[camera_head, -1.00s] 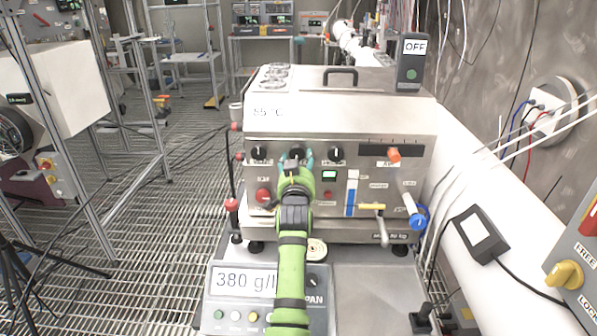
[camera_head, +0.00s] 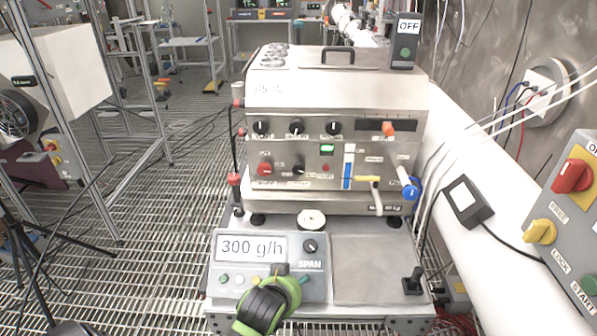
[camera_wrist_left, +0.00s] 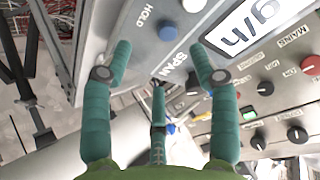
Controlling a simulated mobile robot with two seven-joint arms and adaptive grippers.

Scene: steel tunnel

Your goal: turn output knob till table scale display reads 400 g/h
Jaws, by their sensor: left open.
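The table scale (camera_head: 266,262) stands in front of the steel machine, and its display (camera_head: 251,247) reads 300 g/h. The machine front has three black knobs in its upper row, the middle knob (camera_head: 296,127) among them, and a lower black knob (camera_head: 299,167). Their labels are too small to tell which is the output knob. My left gripper (camera_head: 280,274) is low at the scale's front edge, below the display and well away from the machine knobs. In the left wrist view my left gripper (camera_wrist_left: 160,62) is open and empty, with teal fingers spread before the scale panel. My right gripper is not in view.
A red knob (camera_head: 265,169), a yellow-handled valve (camera_head: 368,179) and a blue valve (camera_head: 411,192) are on the machine front. The SPAN knob (camera_head: 310,246) is beside the display. A wall panel with red and yellow switches (camera_head: 540,231) stands at right.

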